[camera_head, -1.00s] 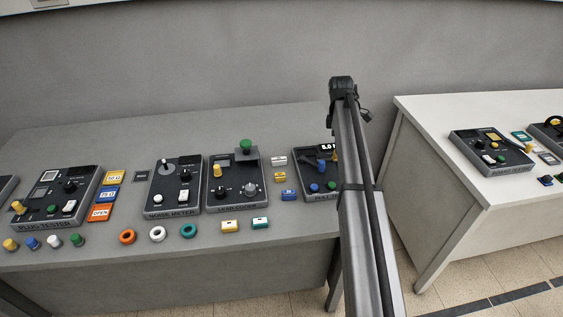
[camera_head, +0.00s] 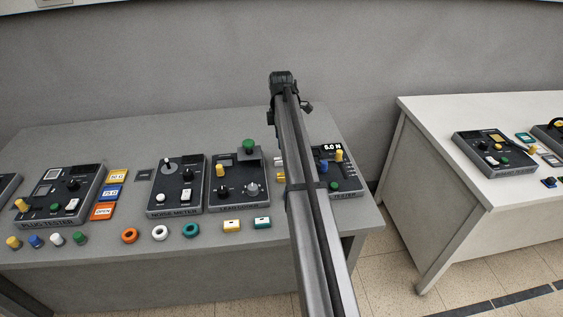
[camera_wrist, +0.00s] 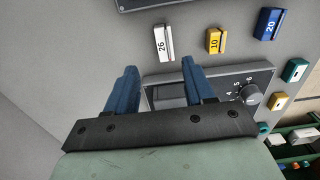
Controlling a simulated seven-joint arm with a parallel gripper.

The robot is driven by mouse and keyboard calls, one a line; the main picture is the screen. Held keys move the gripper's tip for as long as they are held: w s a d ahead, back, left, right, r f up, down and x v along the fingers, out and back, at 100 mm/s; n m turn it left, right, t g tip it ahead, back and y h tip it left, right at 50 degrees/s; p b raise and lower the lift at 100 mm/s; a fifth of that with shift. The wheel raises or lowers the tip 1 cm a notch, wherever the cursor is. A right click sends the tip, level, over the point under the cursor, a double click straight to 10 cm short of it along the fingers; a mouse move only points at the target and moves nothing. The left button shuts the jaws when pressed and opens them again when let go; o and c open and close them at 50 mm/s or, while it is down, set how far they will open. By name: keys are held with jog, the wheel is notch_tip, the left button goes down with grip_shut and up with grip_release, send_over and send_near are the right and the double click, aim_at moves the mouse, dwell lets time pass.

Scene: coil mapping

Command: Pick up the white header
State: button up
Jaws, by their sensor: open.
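The white header (camera_wrist: 162,43), a small block marked 26, lies on the grey table near the top middle of the wrist view. My gripper (camera_wrist: 159,66) has two blue fingers, apart and empty. In that view the header shows just beyond the fingertips, between their lines; the height gap is hard to judge. A yellow header (camera_wrist: 215,40) marked 10 and a blue header (camera_wrist: 270,24) marked 20 lie to its right. In the head view my arm covers most of this header group, and my fingers cannot be made out.
A dark meter with a grey knob (camera_wrist: 250,93) lies below the fingers in the wrist view. Another dark device (camera_wrist: 145,3) edges the top. In the head view, the noise meter (camera_head: 176,185) and plug tester (camera_head: 62,200) stand left. A white table (camera_head: 440,150) stands right.

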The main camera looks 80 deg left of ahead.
aim_at(281, 161)
notch_tip(281, 161, down, 3)
jog(key=shift+r, duration=0.1)
jog(key=shift+d+f, duration=0.2)
jog(key=shift+f, duration=1.15)
jog(key=shift+d+f, duration=0.15)
jog(key=shift+f, duration=1.15)
grip_shut()
